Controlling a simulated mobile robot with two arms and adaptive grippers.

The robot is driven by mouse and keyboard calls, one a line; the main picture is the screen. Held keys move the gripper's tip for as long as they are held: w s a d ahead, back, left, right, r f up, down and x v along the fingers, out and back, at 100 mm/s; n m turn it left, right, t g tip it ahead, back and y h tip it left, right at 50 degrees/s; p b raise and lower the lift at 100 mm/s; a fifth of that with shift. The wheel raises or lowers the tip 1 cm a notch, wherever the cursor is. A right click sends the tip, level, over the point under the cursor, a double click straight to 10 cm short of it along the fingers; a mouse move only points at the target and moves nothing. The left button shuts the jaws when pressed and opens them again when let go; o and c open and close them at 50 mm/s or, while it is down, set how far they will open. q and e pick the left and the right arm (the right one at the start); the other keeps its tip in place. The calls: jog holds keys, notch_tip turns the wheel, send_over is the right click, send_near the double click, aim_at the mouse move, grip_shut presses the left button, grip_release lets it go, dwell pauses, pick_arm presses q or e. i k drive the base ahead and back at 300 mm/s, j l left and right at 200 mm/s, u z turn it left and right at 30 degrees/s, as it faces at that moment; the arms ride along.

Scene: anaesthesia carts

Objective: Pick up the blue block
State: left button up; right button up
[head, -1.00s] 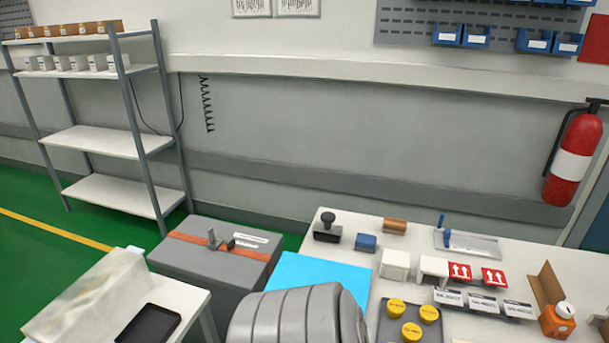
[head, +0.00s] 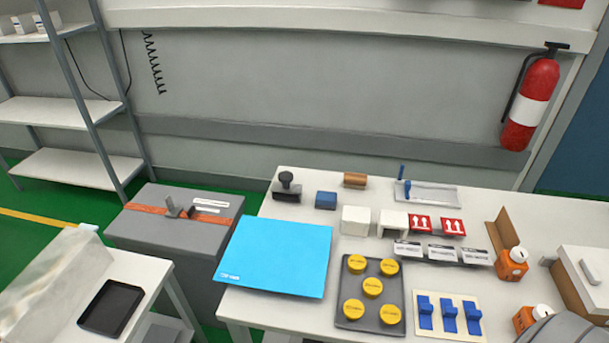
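A small dark blue block (head: 326,200) sits on the white table (head: 262,302) near its back edge, in the head view. It stands between a black-handled stamp (head: 287,186) on its left and a brown cylinder (head: 355,180) behind it to the right. A white cube (head: 355,220) is in front of it to the right. Nothing covers the block. Neither of my grippers shows in the head view. A grey ribbed part, probably of my arm, shows at the bottom right corner.
A light blue mat (head: 275,257) lies at the table's left. A grey tray with yellow-capped pieces (head: 372,287) and a panel of blue switches (head: 448,312) are at the front. Orange bottles (head: 512,263) stand right. A grey box (head: 170,235) is left of the table.

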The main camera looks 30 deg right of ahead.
aim_at(325, 200)
jog(key=z, duration=1.05)
